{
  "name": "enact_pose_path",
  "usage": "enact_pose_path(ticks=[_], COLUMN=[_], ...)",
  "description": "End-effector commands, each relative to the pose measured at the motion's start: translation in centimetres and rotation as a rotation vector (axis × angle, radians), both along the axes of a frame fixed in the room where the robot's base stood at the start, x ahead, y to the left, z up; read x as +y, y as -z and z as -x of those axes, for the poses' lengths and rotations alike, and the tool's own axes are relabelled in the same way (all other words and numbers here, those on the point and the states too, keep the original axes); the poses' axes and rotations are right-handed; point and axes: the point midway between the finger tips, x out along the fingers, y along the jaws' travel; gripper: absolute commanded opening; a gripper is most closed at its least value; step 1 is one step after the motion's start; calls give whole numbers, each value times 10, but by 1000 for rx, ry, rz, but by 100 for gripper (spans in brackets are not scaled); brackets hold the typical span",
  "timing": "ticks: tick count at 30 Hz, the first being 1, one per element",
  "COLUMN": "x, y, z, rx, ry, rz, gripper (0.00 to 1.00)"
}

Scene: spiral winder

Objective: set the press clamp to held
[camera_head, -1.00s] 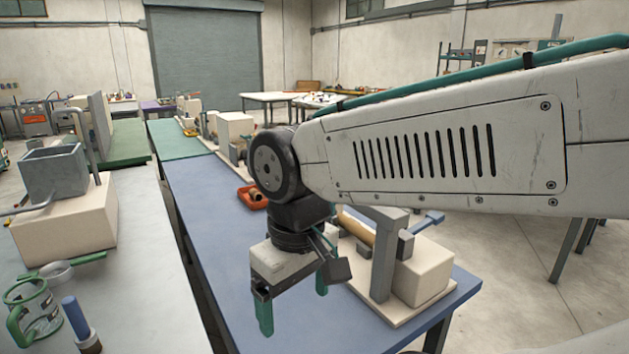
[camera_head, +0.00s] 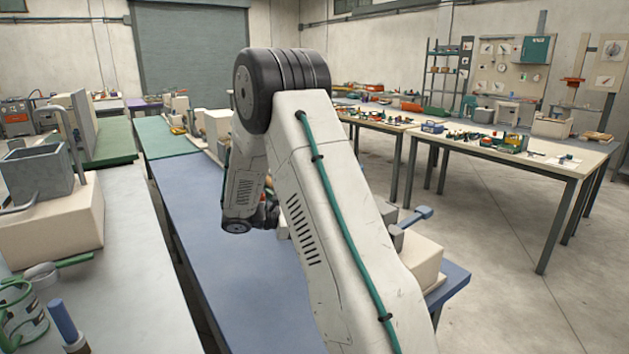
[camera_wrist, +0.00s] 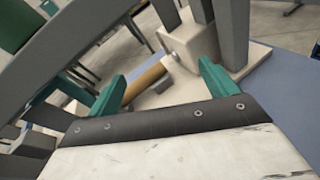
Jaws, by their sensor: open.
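A machine with a cream block (camera_head: 426,258) and a blue-ended lever (camera_head: 412,216) stands on the blue bench; my arm covers much of it in the head view. I cannot tell which part is the press clamp. In the wrist view, my gripper (camera_wrist: 162,72) is open, with its two green fingers apart and nothing held. Beyond the fingers show a tan wooden roller (camera_wrist: 146,80), a cream block (camera_wrist: 187,46) and grey upright bars. The roller appears between the fingers in the picture; no contact shows. My gripper's fingers are hidden in the head view.
The blue bench (camera_head: 205,215) has clear surface left of my arm. A grey bench (camera_head: 130,300) on the left carries a cream block with a grey box (camera_head: 38,173) and a blue-handled tool (camera_head: 63,322). Cluttered tables (camera_head: 545,160) stand at the right, beyond open floor.

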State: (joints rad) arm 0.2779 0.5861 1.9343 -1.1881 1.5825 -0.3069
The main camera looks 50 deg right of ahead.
Motion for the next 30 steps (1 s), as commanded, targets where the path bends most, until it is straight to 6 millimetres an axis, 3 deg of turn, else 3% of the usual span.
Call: enact_pose_path(ticks=[2, 6, 9, 12, 17, 30], x=[-27, -59, -66, -66, -75, -129], y=[14, 16, 3, -11, -25, -48], z=[-29, -84, -112, -128, -131, -117], rx=[129, 322, 412, 467, 504, 502], ry=[-83, -229, -292, -320, -324, -325], rz=[78, 242, 344, 409, 438, 435], gripper=[85, 85, 85, 85, 85, 85])
